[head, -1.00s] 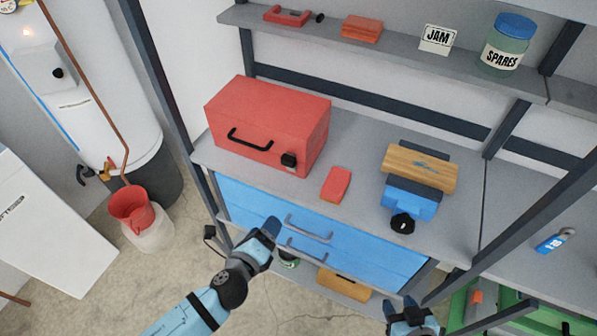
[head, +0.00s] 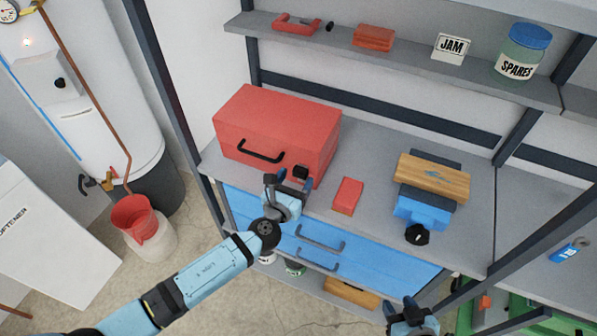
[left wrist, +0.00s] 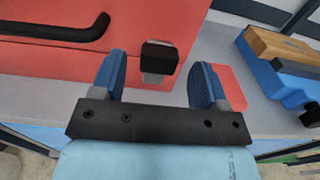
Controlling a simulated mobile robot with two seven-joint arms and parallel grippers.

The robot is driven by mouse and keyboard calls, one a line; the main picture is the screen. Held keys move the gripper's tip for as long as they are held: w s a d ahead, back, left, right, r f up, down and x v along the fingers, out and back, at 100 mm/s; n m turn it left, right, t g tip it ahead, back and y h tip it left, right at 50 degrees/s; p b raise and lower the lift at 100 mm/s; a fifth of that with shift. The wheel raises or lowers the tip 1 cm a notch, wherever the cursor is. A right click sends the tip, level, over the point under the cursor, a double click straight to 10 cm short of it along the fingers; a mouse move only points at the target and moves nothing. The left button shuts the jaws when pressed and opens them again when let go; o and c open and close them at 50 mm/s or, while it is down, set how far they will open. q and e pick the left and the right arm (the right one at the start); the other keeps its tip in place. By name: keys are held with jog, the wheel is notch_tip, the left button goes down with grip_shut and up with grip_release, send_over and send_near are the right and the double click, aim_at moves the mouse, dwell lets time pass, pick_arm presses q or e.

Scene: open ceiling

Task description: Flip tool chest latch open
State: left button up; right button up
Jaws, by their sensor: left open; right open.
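The red tool chest (head: 278,122) sits on the grey bench top, with a black handle (head: 260,152) on its front. Its black latch (head: 301,172) is at the front right; in the left wrist view the latch (left wrist: 159,56) has a grey plate below it. My left gripper (head: 290,184) is open and just in front of the latch. In the left wrist view the latch appears between the two blue fingers of the gripper (left wrist: 160,82), apart from both. My right gripper (head: 412,308) is open and empty, low at the front, away from the chest.
A red block (head: 347,195) lies on the bench right of the latch, close to my left gripper's right finger. A blue vise (head: 421,212) with a wooden block (head: 433,177) stands further right. Blue drawers (head: 340,254) are below the bench top (head: 380,145).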

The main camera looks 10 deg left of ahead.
pick_arm(q)
jog(key=shift+x, duration=1.2)
